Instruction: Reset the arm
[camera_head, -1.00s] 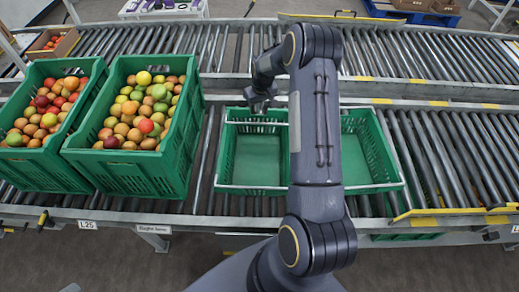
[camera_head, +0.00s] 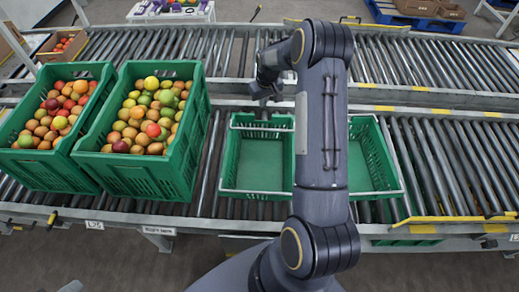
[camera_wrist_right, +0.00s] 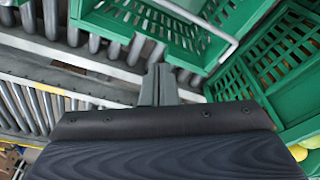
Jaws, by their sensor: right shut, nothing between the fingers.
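My right arm reaches up the middle of the head view. Its gripper (camera_head: 264,100) hangs at the back edge of the empty green crates, above the rollers. In the right wrist view the gripper (camera_wrist_right: 158,75) is shut with nothing in it, and rollers and green crate walls show beyond it. My left gripper is in neither view.
Two empty green crates (camera_head: 226,155) stand on the near roller conveyor (camera_head: 432,165), partly hidden by my arm. A far conveyor (camera_head: 420,70) runs behind.

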